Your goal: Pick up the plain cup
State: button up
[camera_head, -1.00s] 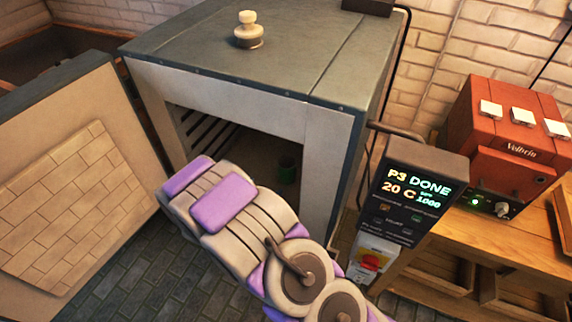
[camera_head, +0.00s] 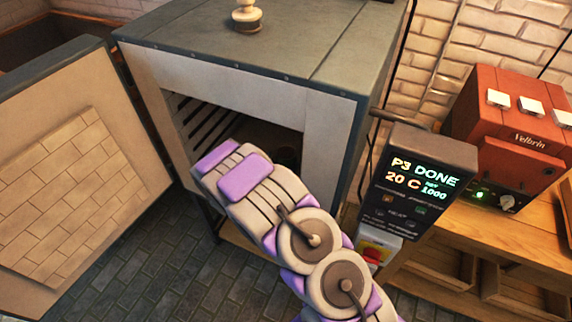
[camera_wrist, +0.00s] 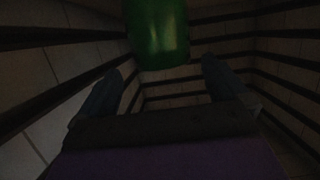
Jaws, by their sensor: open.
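A green cup (camera_wrist: 158,35) shows in the wrist view inside the dark kiln chamber, cut off by the top edge of the picture. Its visible side looks plain, though the light is dim. My gripper (camera_wrist: 162,70) is open, one finger to each side of the cup's near end, with nothing held. The cup lies just beyond and between the fingertips; I cannot tell whether they touch it.
The kiln (camera_head: 250,102) stands open, its door (camera_head: 70,190) swung out to the left. Dark ribs line the chamber walls close around my gripper. A control panel (camera_head: 418,190) is at the right of the opening. A red machine (camera_head: 515,125) stands on a wooden bench.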

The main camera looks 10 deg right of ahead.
aim_at(290, 150)
jog(key=shift+b+x, duration=1)
jog(key=shift+x, duration=2.2)
jog(key=shift+w+a+f, duration=0.1)
jog(key=shift+a, duration=0.15)
jog(key=shift+c, duration=0.4)
jog(key=c, duration=1)
